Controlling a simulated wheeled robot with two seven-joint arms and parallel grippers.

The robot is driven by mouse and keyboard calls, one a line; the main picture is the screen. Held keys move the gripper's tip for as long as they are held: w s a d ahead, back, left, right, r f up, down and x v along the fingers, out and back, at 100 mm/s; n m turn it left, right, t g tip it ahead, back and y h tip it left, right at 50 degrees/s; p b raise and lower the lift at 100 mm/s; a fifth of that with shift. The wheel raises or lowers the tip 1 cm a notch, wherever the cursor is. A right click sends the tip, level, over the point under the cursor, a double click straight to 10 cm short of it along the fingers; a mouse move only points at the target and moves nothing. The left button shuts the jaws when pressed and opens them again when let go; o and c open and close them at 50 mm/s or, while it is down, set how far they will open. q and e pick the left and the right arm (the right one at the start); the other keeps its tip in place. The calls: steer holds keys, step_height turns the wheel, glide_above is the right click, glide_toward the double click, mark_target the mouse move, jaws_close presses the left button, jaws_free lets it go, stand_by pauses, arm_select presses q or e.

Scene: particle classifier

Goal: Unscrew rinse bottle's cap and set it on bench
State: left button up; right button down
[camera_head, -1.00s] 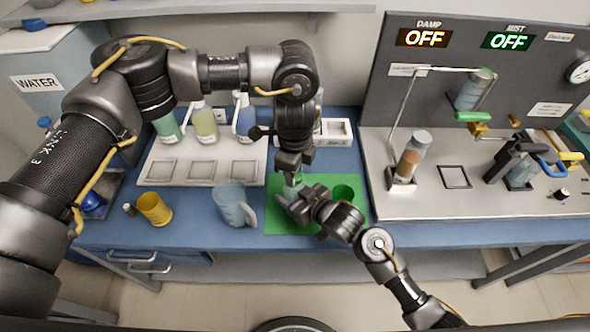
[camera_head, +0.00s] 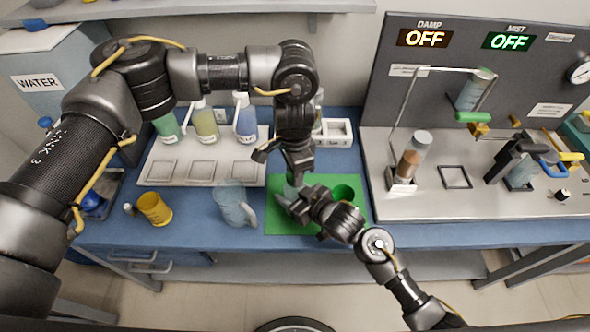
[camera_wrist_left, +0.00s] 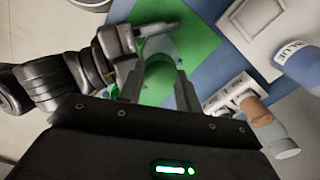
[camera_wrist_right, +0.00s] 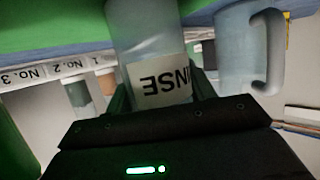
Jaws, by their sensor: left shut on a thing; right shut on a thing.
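The rinse bottle (camera_head: 290,188) stands over the green mat (camera_head: 325,182), mostly hidden by my grippers in the head view. In the right wrist view the rinse bottle (camera_wrist_right: 145,35) is a pale translucent cylinder with a white label, upside down in the picture. My right gripper (camera_wrist_right: 162,90) is shut around its body, low at the side. My left gripper (camera_head: 298,180) points down from above and is shut on the cap at the bottle's top.
A clear jug (camera_head: 232,205) and a yellow cup (camera_head: 154,208) stand to the left. A tray of bottles (camera_head: 180,178) is behind. Bare blue bench (camera_head: 190,232) shows in front.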

arm_select(q)
steer(key=shift+r, duration=0.1)
arm_select(e)
steer(key=shift+f, duration=0.15)
arm_select(q)
steer(key=shift+r, duration=1)
steer(key=shift+r, duration=0.1)
steer(key=shift+r, duration=1.9)
arm_select(e)
steer(key=shift+c, duration=2.2)
jaws_free()
steer(key=shift+d, duration=0.1)
arm_select(q)
steer(key=shift+f+b, duration=0.35)
steer(key=shift+f, duration=0.05)
arm_select(e)
steer(key=v, duration=1.2)
